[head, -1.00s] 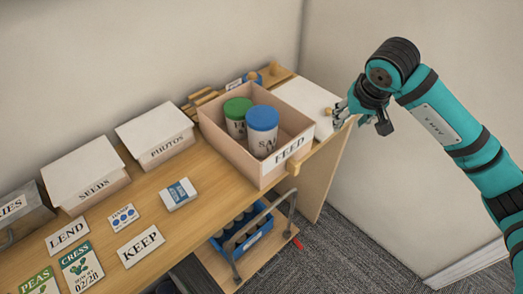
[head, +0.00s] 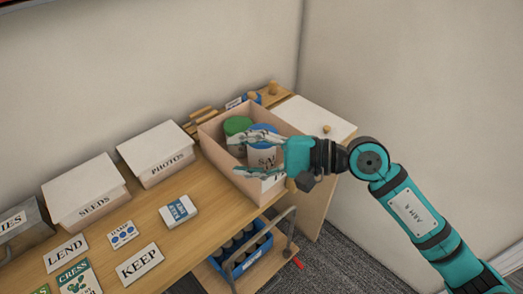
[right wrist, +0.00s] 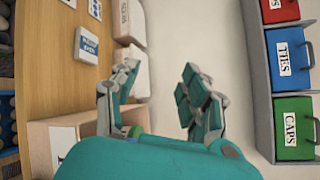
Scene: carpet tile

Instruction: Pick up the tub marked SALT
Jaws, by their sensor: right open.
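The tub marked SALT (head: 262,158) is white with a blue lid and stands in the FEED box (head: 213,145); in the head view only "SA" of its label reads. A green-lidded tub (head: 238,125) stands beside it to the left. My right gripper (head: 238,154) is open, its fingers pointing left across the box and partly covering the SALT tub and the FEED label. I cannot tell whether it touches the tub. In the right wrist view the open fingers (right wrist: 155,80) are spread and the SALT tub is not clearly visible. My left gripper is not in view.
The lidded PHOTOS box (head: 157,150) and SEEDS box (head: 85,187) stand left along the wall. Cards and a small packet (head: 179,211) lie on the bench. A blue crate (head: 250,258) sits below. The wrist view shows a rack with a TIES box (right wrist: 288,58).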

